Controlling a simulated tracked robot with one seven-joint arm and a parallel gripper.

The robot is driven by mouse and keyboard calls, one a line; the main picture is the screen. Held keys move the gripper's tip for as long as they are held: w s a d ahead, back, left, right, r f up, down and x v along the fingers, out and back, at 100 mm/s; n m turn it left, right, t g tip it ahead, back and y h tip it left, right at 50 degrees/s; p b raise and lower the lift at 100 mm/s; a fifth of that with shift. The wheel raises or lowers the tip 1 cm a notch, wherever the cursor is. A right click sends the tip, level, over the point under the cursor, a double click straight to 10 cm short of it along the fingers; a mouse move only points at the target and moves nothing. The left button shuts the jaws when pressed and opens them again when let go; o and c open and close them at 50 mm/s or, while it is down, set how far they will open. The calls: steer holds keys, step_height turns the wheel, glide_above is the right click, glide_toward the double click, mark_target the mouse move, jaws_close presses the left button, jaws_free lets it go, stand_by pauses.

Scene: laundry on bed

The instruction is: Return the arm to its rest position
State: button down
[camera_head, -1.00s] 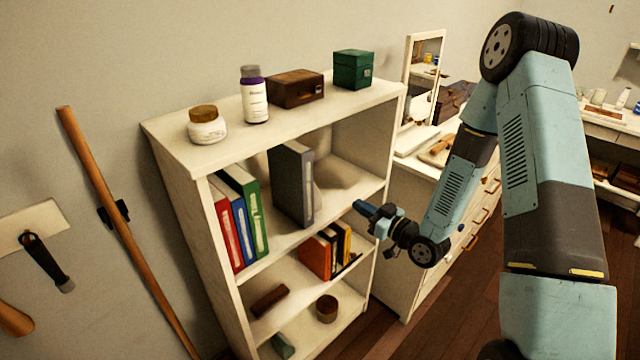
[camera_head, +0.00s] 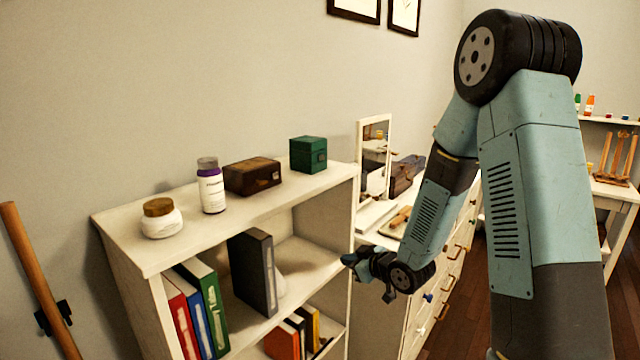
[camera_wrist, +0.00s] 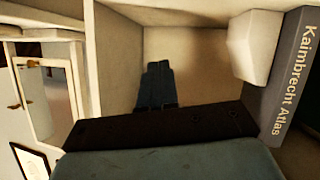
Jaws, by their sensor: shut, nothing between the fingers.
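My gripper (camera_head: 350,260) is at the end of my folded blue-grey arm, in front of the right side of the white bookshelf (camera_head: 120,252). Its fingers point left toward the shelf's middle compartment, and it looks shut and empty. In the wrist view the shut fingers of my gripper (camera_wrist: 158,85) show against the inside of the compartment. A dark grey binder (camera_head: 254,272) stands in that compartment, to the left of the gripper and apart from it. Its spine reads "Kaimbrecht Atlas" at the right of the wrist view (camera_wrist: 292,75).
A white dresser (camera_head: 385,300) with a mirror (camera_head: 374,155) stands close behind my forearm. Wooden floor (camera_head: 462,300) shows right of the dresser.

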steer(key=s+d+r+m+g+h, duration=0.1)
steer(key=s+d+r+m+h, duration=0.25)
steer(key=d+r, duration=0.35)
steer(key=s+d+r+m+h, duration=0.2)
steer(key=s+d+r+h, duration=0.3)
steer(key=r, duration=0.4)
steer(key=s+d+r+m+g, duration=0.1)
steer(key=s+r, duration=0.3)
steer(key=s, duration=0.7)
steer(key=s+d+r+m+g, duration=0.2)
steer(key=s+r+m+g, duration=0.1)
steer(key=s, duration=0.8)
steer(key=shift+s+d+r+m, duration=0.3)
steer(key=shift+r+m, duration=0.15)
steer(key=shift+r, duration=0.3)
